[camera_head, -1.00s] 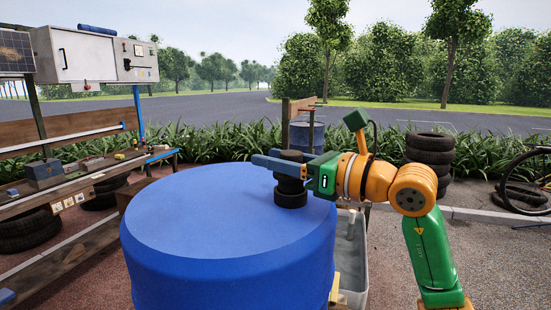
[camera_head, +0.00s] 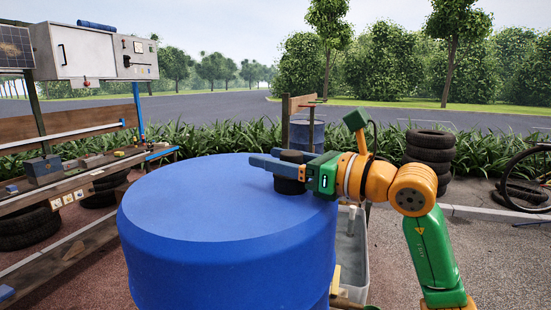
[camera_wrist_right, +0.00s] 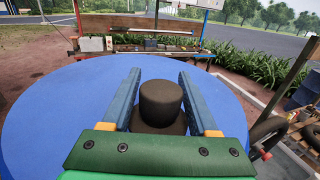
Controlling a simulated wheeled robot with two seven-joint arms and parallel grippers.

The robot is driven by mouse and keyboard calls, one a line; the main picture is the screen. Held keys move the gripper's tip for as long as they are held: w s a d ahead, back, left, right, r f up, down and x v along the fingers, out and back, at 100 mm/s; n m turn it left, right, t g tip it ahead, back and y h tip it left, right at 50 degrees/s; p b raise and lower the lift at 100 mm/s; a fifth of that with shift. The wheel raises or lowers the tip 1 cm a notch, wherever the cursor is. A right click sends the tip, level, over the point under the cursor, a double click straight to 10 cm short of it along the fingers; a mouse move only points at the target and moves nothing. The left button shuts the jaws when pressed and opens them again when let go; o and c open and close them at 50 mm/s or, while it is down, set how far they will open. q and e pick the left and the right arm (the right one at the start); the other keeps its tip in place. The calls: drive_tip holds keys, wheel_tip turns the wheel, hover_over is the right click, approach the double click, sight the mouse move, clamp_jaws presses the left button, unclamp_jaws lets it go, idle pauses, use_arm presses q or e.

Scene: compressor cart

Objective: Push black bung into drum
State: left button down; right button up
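The large blue drum (camera_head: 215,220) stands upright with its flat top under my right arm. The black bung (camera_head: 290,187) is at the drum top's right part, its lower end meeting the blue surface. My right gripper (camera_head: 275,166) reaches in from the right with its blue fingers on either side of the bung. The drum opening is hidden. My left gripper is out of view.
A wooden workbench (camera_head: 75,186) with small items stands at the left, a grey cabinet (camera_head: 95,58) above it. Stacked tyres (camera_head: 428,150) and a smaller blue drum (camera_head: 307,136) stand behind. A grey bin (camera_head: 352,250) is right of the large drum.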

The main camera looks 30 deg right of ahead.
drive_tip(key=shift+o, duration=0.8)
drive_tip(key=s, duration=0.1)
drive_tip(key=b, duration=0.1)
drive_tip(key=s+d+b, duration=0.1)
drive_tip(key=shift+s+d+f, duration=0.1)
drive_tip(key=shift+s+f, duration=0.2)
drive_tip(key=shift+f, duration=0.05)
drive_tip(key=v, duration=0.1)
drive_tip(key=b+v, duration=0.2)
drive_tip(key=v, duration=0.1)
drive_tip(key=shift+s+r, duration=0.15)
drive_tip(key=shift+r, duration=0.15)
drive_tip(key=shift+s, duration=0.15)
drive_tip(key=shift+r, duration=0.1)
drive_tip(key=shift+w, duration=0.2)
drive_tip(key=shift+s, duration=0.1)
